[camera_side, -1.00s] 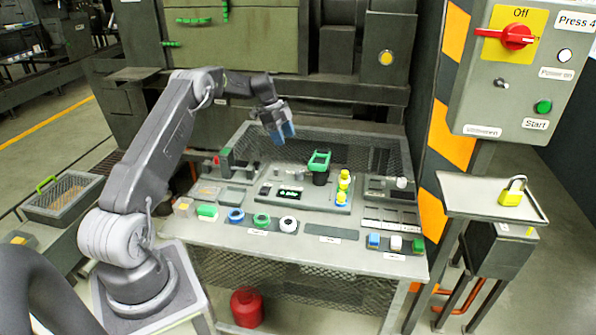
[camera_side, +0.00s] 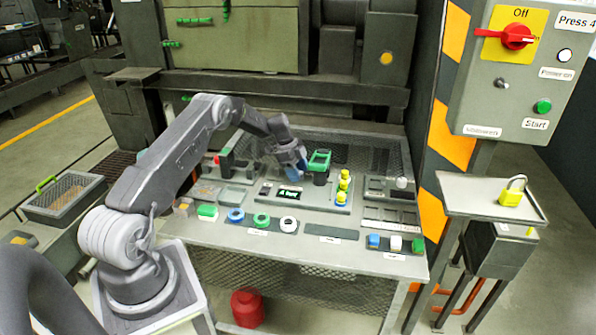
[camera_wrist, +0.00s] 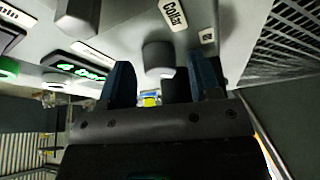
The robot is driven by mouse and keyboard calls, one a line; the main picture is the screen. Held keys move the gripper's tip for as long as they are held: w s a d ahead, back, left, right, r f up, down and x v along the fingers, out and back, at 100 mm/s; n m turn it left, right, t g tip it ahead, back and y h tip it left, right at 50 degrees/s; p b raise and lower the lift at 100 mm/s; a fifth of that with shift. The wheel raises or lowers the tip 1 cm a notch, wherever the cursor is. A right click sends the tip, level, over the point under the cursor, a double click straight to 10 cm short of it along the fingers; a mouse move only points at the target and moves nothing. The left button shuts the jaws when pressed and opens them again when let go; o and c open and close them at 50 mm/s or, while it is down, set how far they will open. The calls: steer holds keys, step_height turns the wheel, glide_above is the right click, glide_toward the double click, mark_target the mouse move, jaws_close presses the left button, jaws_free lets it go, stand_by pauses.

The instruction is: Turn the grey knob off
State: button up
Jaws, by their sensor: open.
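In the wrist view, a grey round knob (camera_wrist: 158,56) sticks out of the grey panel (camera_wrist: 130,22) beside a label reading "Collar" (camera_wrist: 173,14). My gripper (camera_wrist: 164,72) is open, and its two dark blue fingers stand on either side of the knob in that picture. I cannot tell whether they touch it. In the side view my gripper (camera_side: 302,170) is low over the middle of the panel, left of the green-handled part (camera_side: 320,157). The grey knob cannot be made out there, near or behind my gripper.
A lit green display (camera_side: 289,194) sits in front of my gripper; it also shows in the wrist view (camera_wrist: 78,67). Yellow parts (camera_side: 343,187) stand to the right. Several coloured rings and blocks line the table front (camera_side: 320,257). A mesh screen (camera_side: 375,152) stands behind.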

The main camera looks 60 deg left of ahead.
steer(key=c, duration=0.9)
steer(key=shift+n, duration=0.3)
steer(key=n+y, duration=0.1)
steer(key=n, duration=0.1)
steer(key=n+t, duration=0.1)
steer(key=n, duration=0.2)
steer(key=shift+d+n+y, duration=0.15)
steer(key=shift+n+y, duration=0.15)
steer(key=shift+y, duration=0.1)
steer(key=n+y, duration=0.1)
steer(key=n, duration=0.1)
steer(key=n+t+y, duration=0.1)
steer(key=n, duration=0.2)
steer(key=shift+n, duration=0.4)
steer(key=o, duration=0.9)
